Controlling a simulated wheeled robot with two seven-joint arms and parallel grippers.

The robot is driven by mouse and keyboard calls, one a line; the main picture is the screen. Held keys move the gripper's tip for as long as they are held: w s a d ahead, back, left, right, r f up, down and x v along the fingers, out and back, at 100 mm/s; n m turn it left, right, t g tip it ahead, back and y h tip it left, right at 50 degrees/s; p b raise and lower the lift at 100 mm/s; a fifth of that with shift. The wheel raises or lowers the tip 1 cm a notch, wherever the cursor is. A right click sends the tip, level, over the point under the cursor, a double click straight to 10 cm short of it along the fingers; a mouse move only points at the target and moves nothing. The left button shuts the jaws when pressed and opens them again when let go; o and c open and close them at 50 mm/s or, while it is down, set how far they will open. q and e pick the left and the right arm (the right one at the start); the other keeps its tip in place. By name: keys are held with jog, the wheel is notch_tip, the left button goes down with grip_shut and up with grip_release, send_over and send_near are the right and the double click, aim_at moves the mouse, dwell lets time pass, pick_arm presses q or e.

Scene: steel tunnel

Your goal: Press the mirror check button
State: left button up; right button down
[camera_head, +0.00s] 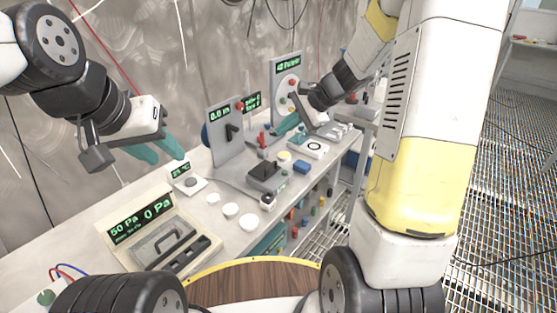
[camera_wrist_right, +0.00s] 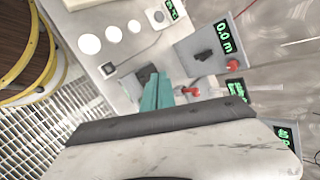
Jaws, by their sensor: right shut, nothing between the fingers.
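No button carries a label I can read as mirror check. A grey upright panel (camera_head: 287,76) at the back has a green display and red and green buttons (camera_head: 292,95) on a round white face. A nearer grey panel (camera_head: 222,150) reads 0.0 m, with a black handle and a red knob (camera_head: 240,106); it also shows in the right wrist view (camera_wrist_right: 192,62). My right gripper (camera_head: 284,126) is shut and empty above the bench, in front of the back panel. Its teal fingers (camera_wrist_right: 157,92) are together. My left gripper (camera_head: 162,148) is open and empty above the bench at left.
A pressure unit (camera_head: 150,238) with a 0 Pa display stands at the front left of the bench. Several white discs (camera_head: 231,210), a black-topped box (camera_head: 266,175) and a red lever (camera_head: 262,139) occupy the middle. Bare bench top lies around the discs.

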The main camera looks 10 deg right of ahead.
aim_at(285, 173)
jog(key=w+d+f+m, duration=0.2)
jog(key=w+f+m, duration=0.2)
jog(key=w+f, duration=0.2)
notch_tip(285, 173, down, 2)
jog(key=shift+w+d+f+t, duration=0.2)
jog(key=shift+w+d+t, duration=0.05)
jog(key=shift+t, duration=0.15)
jog(key=shift+f, duration=4.4)
jog(key=shift+f, duration=0.15)
jog(key=shift+f, duration=0.3)
jog(key=shift+f, duration=0.35)
jog(key=shift+r, duration=0.8)
